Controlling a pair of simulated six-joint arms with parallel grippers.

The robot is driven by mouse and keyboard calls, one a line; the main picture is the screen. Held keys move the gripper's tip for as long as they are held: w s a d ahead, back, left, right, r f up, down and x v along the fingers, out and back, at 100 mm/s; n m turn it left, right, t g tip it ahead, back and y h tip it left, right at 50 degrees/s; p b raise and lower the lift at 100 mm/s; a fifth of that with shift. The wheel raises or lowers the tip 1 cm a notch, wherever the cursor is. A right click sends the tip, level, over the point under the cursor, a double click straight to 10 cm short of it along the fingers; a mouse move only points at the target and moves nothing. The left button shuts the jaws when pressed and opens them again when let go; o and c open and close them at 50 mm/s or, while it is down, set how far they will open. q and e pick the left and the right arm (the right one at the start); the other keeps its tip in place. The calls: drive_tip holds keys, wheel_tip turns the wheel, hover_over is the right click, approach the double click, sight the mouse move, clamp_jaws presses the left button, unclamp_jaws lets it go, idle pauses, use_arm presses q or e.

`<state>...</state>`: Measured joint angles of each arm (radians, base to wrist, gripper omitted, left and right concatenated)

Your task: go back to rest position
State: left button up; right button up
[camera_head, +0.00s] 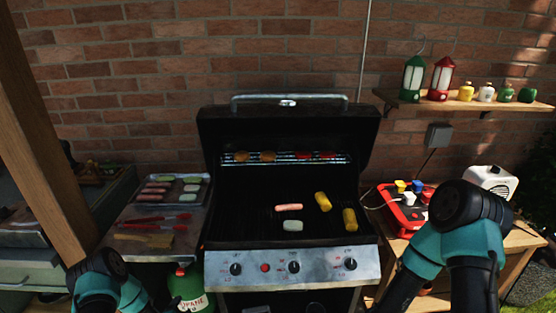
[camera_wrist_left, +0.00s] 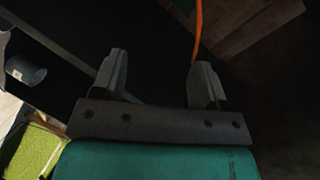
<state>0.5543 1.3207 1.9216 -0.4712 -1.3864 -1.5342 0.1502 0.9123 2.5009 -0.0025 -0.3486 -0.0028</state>
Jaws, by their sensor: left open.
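My left gripper (camera_wrist_left: 163,68) shows in the left wrist view, open, with two dark fingers apart and nothing between them. In the head view my left arm is at the lower left, below the side shelf; its fingertips do not show clearly. My right arm is bent at the lower right, in front of the wooden side table, and its gripper is not visible. The open grill (camera_head: 290,255) stands in the middle. On its grate are a sausage (camera_head: 289,207), a pale oval piece (camera_head: 292,226) and two yellow corn pieces (camera_head: 323,202).
A tray (camera_head: 208,196) of food and red tongs (camera_head: 150,227) lie on the left shelf. A green propane tank (camera_head: 190,288) stands below. A red box (camera_head: 405,214) and a white radio (camera_head: 490,181) are at right. A wall shelf (camera_head: 470,104) holds lanterns and bottles.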

use_arm(q)
drive_tip(key=s+d+r+n+g+h, duration=0.1)
drive_tip(key=s+d+r+n+g, duration=0.5)
drive_tip(key=s, duration=0.5)
drive_tip(key=s+d+r+n+g+h, duration=0.2)
drive_tip(key=s+d+r+n+g, duration=0.4)
drive_tip(key=s+d, duration=0.5)
drive_tip(key=n+g, duration=0.2)
drive_tip(key=n, duration=0.1)
drive_tip(key=shift+s+d+r, duration=0.25)
drive_tip(key=shift+s, duration=0.15)
